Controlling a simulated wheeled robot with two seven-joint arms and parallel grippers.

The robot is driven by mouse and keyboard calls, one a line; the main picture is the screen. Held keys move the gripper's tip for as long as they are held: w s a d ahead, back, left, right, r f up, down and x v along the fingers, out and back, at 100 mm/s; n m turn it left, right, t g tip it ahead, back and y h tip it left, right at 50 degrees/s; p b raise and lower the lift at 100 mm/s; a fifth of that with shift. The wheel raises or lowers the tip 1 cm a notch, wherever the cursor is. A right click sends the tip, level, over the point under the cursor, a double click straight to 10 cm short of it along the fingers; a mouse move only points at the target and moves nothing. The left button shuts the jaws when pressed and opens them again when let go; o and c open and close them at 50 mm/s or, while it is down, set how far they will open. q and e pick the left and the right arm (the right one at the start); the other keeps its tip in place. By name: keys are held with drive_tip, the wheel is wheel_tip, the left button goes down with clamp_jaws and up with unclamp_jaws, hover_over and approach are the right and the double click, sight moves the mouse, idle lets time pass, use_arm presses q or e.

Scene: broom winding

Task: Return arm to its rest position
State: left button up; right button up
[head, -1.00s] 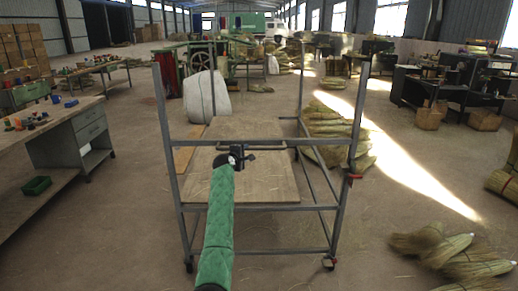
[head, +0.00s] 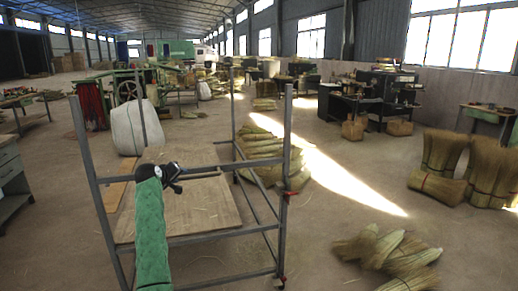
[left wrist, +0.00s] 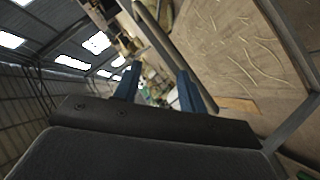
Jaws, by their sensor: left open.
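My left arm, in a green sleeve, reaches up from the bottom of the head view over the metal cart (head: 182,241). My left gripper (head: 176,178) is at its end, over the cart's wooden board (head: 205,205). In the left wrist view the left gripper (left wrist: 157,92) shows two blue fingers standing apart, with nothing between them. The board also shows in the left wrist view (left wrist: 240,45), tilted at the upper right. My right gripper is not in view.
Broom bundles (head: 268,150) lie right of the cart, and more (head: 392,252) lie on the floor at lower right. A white sack (head: 134,125) stands behind the cart. A cabinet (head: 12,180) is at the left edge. Floor between the cart and the right-hand bundles is mostly clear.

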use_arm(q)
drive_tip(key=s+d+m+g+y, duration=0.1)
drive_tip(key=s+d+m, duration=0.2)
drive_tip(key=s, duration=0.6)
drive_tip(key=s+d+m+g+y, duration=0.1)
drive_tip(key=s+d+m, duration=0.15)
drive_tip(key=s, duration=0.55)
drive_tip(key=s+d+f+m+g, duration=0.1)
drive_tip(key=s+d+f+g, duration=0.2)
drive_tip(key=s+f, duration=0.8)
drive_tip(key=s+d+f+m+g, duration=0.1)
drive_tip(key=s+d+f+g, duration=0.2)
drive_tip(key=s+f, duration=0.9)
drive_tip(key=s+d+f+m+g, duration=0.1)
drive_tip(key=s+d+f+g, duration=0.2)
drive_tip(key=s+f, duration=0.9)
drive_tip(key=s+d, duration=0.1)
drive_tip(key=s, duration=2.1)
drive_tip(key=shift+d+f, duration=0.2)
drive_tip(key=shift+m, duration=0.25)
drive_tip(key=shift+w, duration=0.1)
